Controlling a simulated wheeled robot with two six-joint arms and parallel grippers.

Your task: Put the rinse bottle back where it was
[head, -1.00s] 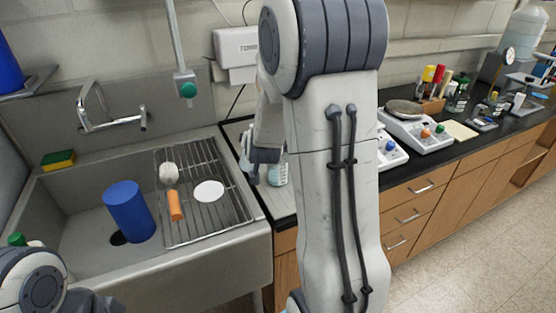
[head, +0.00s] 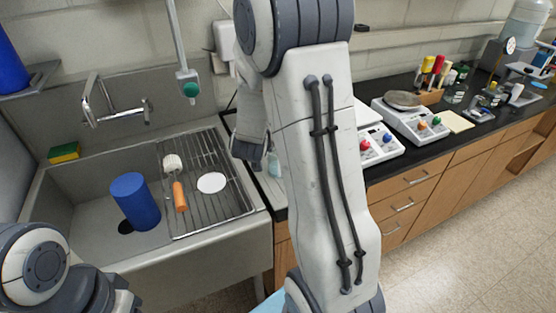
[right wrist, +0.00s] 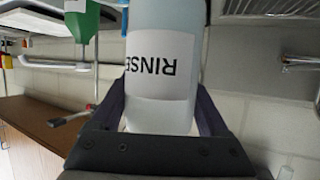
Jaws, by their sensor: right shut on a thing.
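The rinse bottle (right wrist: 165,65) is pale and translucent with a white label reading RINSE, which appears upside down in the right wrist view. My right gripper (right wrist: 163,110) is shut on it, with a dark finger on either side. In the head view a pale bluish part of the bottle (head: 274,166) shows beside my right gripper (head: 249,151), near the counter strip right of the sink; my arm hides the rest. I cannot tell whether its base touches the counter. My left gripper (head: 118,297) is at the lower left, partly cut off, and its jaws are unclear.
The sink (head: 90,210) holds a blue cylinder (head: 134,200) and a wire rack (head: 225,180) with a brush (head: 179,190) and white disc (head: 211,182). Balances (head: 412,118) stand on the black counter at right.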

